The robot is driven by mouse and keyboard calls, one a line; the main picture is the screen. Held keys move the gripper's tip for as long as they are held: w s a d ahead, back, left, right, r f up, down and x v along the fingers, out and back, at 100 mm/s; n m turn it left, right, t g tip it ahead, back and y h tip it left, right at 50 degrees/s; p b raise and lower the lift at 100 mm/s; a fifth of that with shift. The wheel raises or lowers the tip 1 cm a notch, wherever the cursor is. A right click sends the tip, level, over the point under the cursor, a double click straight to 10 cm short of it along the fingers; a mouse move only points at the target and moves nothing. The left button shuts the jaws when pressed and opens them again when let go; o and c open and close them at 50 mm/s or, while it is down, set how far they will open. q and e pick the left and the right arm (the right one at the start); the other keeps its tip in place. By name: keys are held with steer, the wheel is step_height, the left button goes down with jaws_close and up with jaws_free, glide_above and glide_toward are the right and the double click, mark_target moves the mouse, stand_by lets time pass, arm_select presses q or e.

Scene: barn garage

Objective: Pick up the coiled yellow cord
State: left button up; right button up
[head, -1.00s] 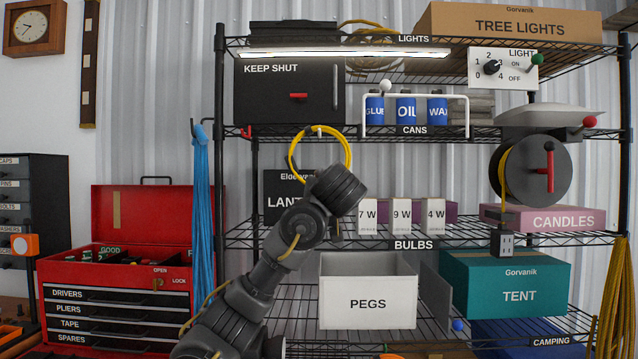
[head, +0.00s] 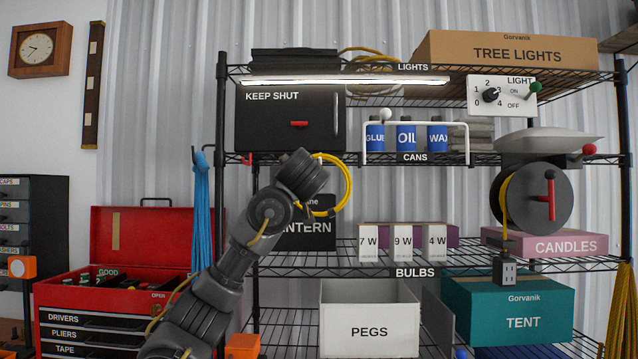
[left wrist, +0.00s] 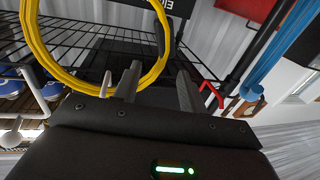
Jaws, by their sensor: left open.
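The coiled yellow cord (head: 348,190) hangs as a loop from a white hook under the cans shelf, in front of the lantern box. My left gripper (head: 302,175) is at the loop's left side in the head view; my wrist hides its fingers and part of the cord. In the left wrist view the fingers of the left gripper (left wrist: 160,80) are apart. The cord (left wrist: 85,78) curves past the left-hand finger there, with one strand showing between the fingers. I cannot tell if it touches them. My right gripper is not in view.
The lantern box (head: 318,238) stands close behind the cord. A red hook (left wrist: 211,94) and blue cord (head: 201,215) hang to the left. The can rack (head: 467,140) is above right, the bulb boxes (head: 402,243) lower right. A red toolbox (head: 140,240) stands left.

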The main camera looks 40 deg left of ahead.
arm_select(q)
steer(key=p+x, duration=0.4)
steer(key=x, duration=0.1)
steer(key=shift+w+f, duration=0.1)
steer(key=shift+f, duration=0.05)
steer(key=shift+d, duration=0.1)
steer(key=shift+c, duration=1)
jaws_close()
